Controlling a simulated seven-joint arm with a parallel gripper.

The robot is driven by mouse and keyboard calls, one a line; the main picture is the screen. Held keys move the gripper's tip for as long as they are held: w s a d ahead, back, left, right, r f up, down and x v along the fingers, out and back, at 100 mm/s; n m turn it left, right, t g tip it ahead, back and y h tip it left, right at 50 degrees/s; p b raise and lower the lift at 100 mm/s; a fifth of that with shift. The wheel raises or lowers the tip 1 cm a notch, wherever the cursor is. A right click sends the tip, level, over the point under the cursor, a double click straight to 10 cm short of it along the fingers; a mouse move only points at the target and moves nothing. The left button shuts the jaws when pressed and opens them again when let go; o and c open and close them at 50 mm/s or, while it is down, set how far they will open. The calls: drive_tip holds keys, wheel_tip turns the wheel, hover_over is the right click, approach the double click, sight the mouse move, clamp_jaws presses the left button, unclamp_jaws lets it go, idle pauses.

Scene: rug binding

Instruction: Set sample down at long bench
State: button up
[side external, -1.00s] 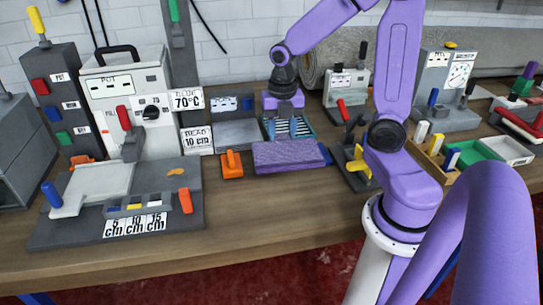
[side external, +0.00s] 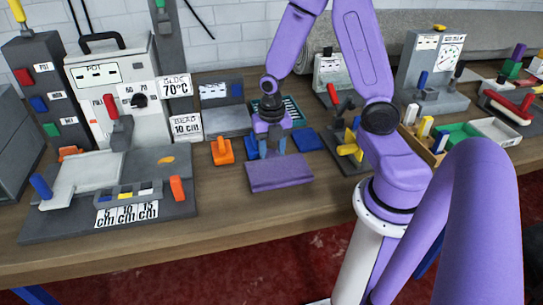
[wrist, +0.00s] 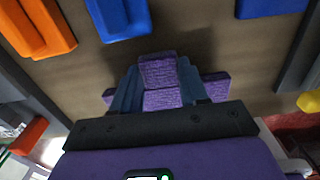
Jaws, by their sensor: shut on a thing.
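The sample is a purple textured piece (side external: 280,174) over the front middle of the long bench (side external: 225,205). In the wrist view it shows as a raised purple block with a wider strip (wrist: 158,72) between the fingers. My gripper (side external: 272,150) points down with its blue fingers on either side of the raised part, shut on it. The fingers also show in the wrist view (wrist: 160,88). The sample looks level and close to the wood; I cannot tell whether its underside touches it.
An orange clamp-like piece (side external: 222,152) stands left of the sample. A blue block (side external: 307,139) lies behind it to the right. A black stand with a yellow handle (side external: 350,150) is further right, and a grey press plate (side external: 150,205) is at left. Bare wood surrounds the sample's front.

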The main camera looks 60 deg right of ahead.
drive_tip(key=shift+f, duration=1.4)
drive_tip(key=shift+f, duration=0.1)
drive_tip(key=o, duration=1.1)
drive_tip(key=shift+o, duration=0.2)
